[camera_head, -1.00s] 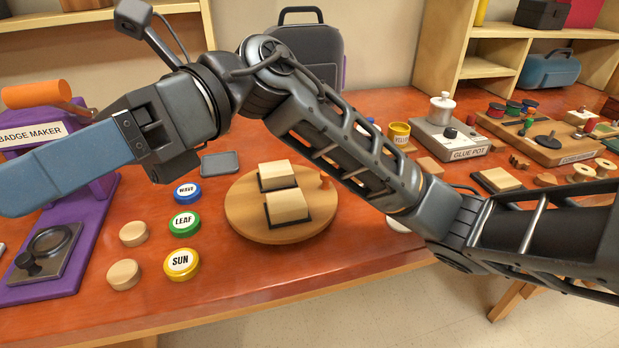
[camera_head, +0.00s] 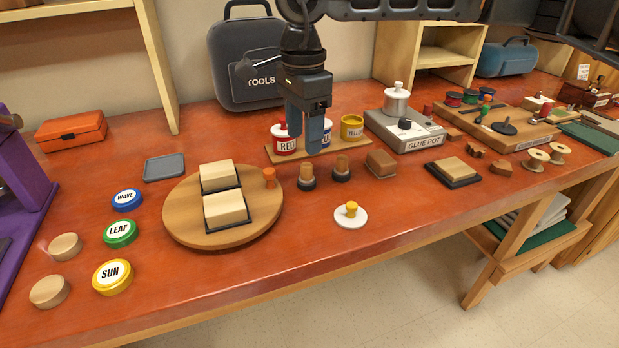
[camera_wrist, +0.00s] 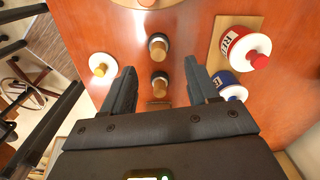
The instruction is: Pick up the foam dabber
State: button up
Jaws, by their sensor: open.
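Two small tools with wooden handles and dark round bases stand upright on the orange bench: a left one (camera_head: 306,179) and a right one (camera_head: 341,169). They look like dabbers or stamps; I cannot tell which is the foam dabber. Both show in the wrist view, the left one (camera_wrist: 158,45) higher and the right one (camera_wrist: 159,81) lower. A white disc with a yellow knob (camera_head: 350,215) lies nearer the bench front; it also shows in the wrist view (camera_wrist: 102,65). My gripper (camera_head: 305,138) is open, empty, pointing down above the bench near the paint pots.
Red (camera_head: 283,139) and yellow (camera_head: 352,127) pots stand on a board behind the tools, with a blue pot partly hidden. A brown block (camera_head: 380,164) is to the right, a wooden turntable (camera_head: 180,208) to the left, a glue pot station (camera_head: 405,131) behind right. The bench front is clear.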

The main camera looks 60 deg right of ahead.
aim_at(307, 165)
jog(key=shift+s+d+f+p, duration=0.15)
jog(key=shift+f+p, duration=0.2)
jog(key=shift+f, duration=1.6)
jog(key=shift+s+f+p, duration=0.1)
jog(key=shift+f+p, duration=0.2)
jog(key=shift+f, duration=1.6)
grip_shut()
jog(key=shift+r, duration=0.5)
notch_tip(307, 165, up, 2)
jog(key=shift+r+b, duration=0.25)
jog(key=shift+b, duration=0.15)
jog(key=s+d+r+b, duration=0.1)
jog(key=s+d+r, duration=0.2)
jog(key=s+r, duration=0.4)
jog(key=s, duration=0.4)
jog(key=shift+d+r+b, duration=0.2)
jog(key=shift+r+b, duration=0.05)
jog(key=shift+b, duration=0.1)
